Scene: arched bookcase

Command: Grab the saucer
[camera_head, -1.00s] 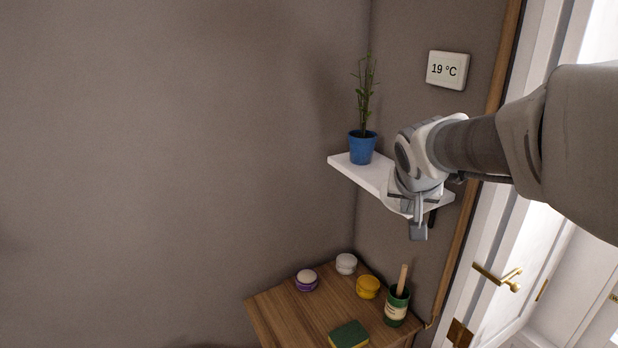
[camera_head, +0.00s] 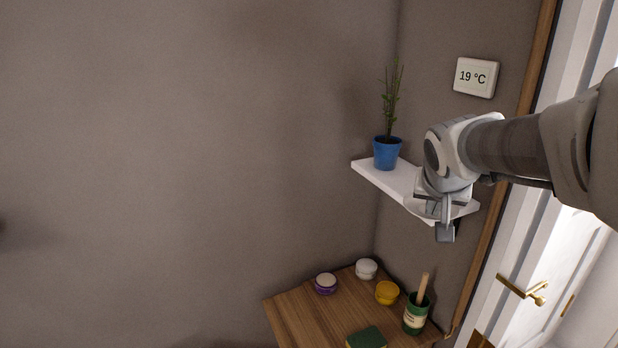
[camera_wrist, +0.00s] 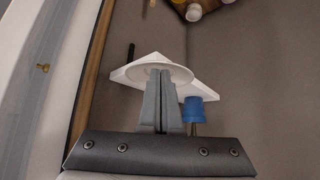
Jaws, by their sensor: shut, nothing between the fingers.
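The saucer (camera_wrist: 184,74) is a white round dish. In the wrist view it shows at the white shelf (camera_wrist: 207,91), just past my fingertips, which cover part of it. In the head view only a pale edge of the saucer (camera_head: 417,207) shows beside my gripper (camera_head: 445,232) at the near right part of the shelf (camera_head: 376,177). My gripper's fingers (camera_wrist: 160,73) are shut with nothing between them. They overlap the saucer in the picture; I cannot tell whether they touch it.
A blue pot with a plant (camera_head: 387,152) stands on the shelf's far left end. Below, a wooden cabinet top (camera_head: 300,312) holds several small jars, a green cup (camera_head: 416,315) and a sponge (camera_head: 367,338). The door frame (camera_head: 512,170) is close at right.

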